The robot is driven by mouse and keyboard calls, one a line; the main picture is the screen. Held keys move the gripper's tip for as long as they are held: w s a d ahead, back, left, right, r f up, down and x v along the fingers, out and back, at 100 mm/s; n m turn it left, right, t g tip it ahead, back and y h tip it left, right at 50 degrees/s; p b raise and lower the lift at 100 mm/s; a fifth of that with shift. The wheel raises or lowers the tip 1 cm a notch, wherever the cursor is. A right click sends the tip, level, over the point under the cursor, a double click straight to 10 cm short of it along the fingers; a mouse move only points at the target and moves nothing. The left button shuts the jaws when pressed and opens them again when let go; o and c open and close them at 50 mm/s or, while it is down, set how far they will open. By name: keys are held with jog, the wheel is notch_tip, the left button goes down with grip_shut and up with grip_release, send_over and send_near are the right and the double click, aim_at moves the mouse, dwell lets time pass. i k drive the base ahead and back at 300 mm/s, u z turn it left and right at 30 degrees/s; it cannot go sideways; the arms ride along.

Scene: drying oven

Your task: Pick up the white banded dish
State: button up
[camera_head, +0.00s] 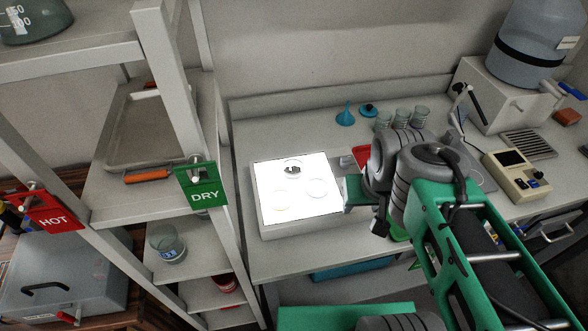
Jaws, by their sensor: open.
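A bright white light box (262,216) stands on the bench, with a few round, flat dishes on its glowing top. The back dish (293,168) has dark pieces in it. The front-left dish (280,200) has a faint yellowish rim, and the right dish (317,187) shows only a pale outline. Glare washes them out, so I cannot tell which one is the white banded dish. My gripper (352,191) is open at the right edge of the light box, close to the right dish. Its fingertips are not clearly visible, and my arm hides the bench behind it.
Beakers (402,118) and a blue funnel (346,114) stand behind. A beige meter (520,172) is at right. A shelf rack (160,60) with a green DRY tag (201,185) and red HOT tag (52,218) rises at left. The bench strip behind the light box is clear.

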aim_at(293, 172)
jog(key=u, duration=0.05)
jog(key=k, duration=0.5)
jog(key=z, duration=0.9)
jog(key=k, duration=1.2)
jog(key=u, duration=1.35)
jog(key=i, duration=1)
